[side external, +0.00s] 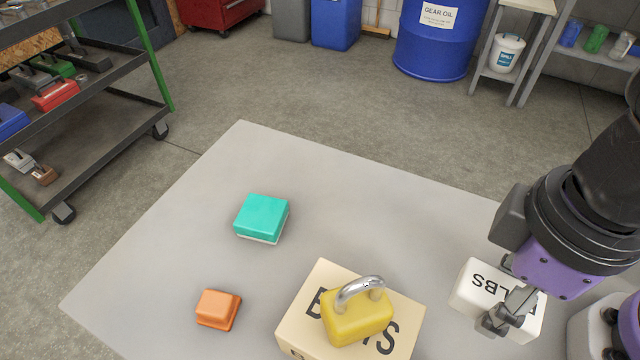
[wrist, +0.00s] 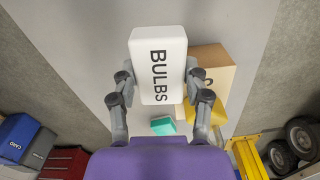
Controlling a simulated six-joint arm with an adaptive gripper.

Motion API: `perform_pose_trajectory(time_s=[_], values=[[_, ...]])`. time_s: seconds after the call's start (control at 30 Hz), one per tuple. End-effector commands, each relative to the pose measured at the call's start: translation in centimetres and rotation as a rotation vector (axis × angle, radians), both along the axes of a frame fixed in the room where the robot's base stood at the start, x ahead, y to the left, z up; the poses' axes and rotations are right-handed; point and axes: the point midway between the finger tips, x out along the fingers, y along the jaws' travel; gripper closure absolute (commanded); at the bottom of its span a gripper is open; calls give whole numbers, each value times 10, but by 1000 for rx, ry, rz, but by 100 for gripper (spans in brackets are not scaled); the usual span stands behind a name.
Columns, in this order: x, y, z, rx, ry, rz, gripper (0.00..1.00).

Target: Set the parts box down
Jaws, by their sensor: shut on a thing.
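A white box labelled BULBS (side external: 468,291) is at the right in the side external view, in my gripper (side external: 500,293). It also shows upright in the wrist view (wrist: 158,50), between the two fingers of my gripper (wrist: 163,85). The fingers are shut on its opposite sides. The box is over the right part of the grey mat (side external: 190,200); I cannot tell whether its underside touches the mat. A larger tan box with partly covered black lettering (side external: 310,300) stands to its left, apart from it in the side external view.
A yellow padlock (side external: 358,318) sits on the tan box. A teal block (side external: 263,215) and an orange block (side external: 216,308) lie on the mat farther left. A tool cart (side external: 110,90) and a blue drum (side external: 440,45) stand beyond.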

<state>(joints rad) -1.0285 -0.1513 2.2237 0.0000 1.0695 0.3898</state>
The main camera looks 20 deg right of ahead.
Motion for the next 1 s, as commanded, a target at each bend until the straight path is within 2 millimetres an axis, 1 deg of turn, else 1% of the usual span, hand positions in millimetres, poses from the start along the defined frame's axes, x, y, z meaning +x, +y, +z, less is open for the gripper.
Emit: perform_pose_trajectory(time_s=[0.23, 0.37, 0.47, 0.57, 0.67, 0.7, 0.8, 0.9, 1.0], values=[[-2, 2, 50, 5, -3, 0, 87], [21, 16, 53, -1, 1, 13, 87], [41, 26, 58, -1, 1, 28, 87], [68, 37, 60, -1, 2, 46, 87], [101, 46, 60, -2, 3, 68, 87], [114, 48, 60, -2, 3, 78, 87], [145, 51, 57, -2, 2, 101, 87], [168, 51, 53, -1, 2, 119, 87], [186, 50, 49, 0, 0, 132, 87]])
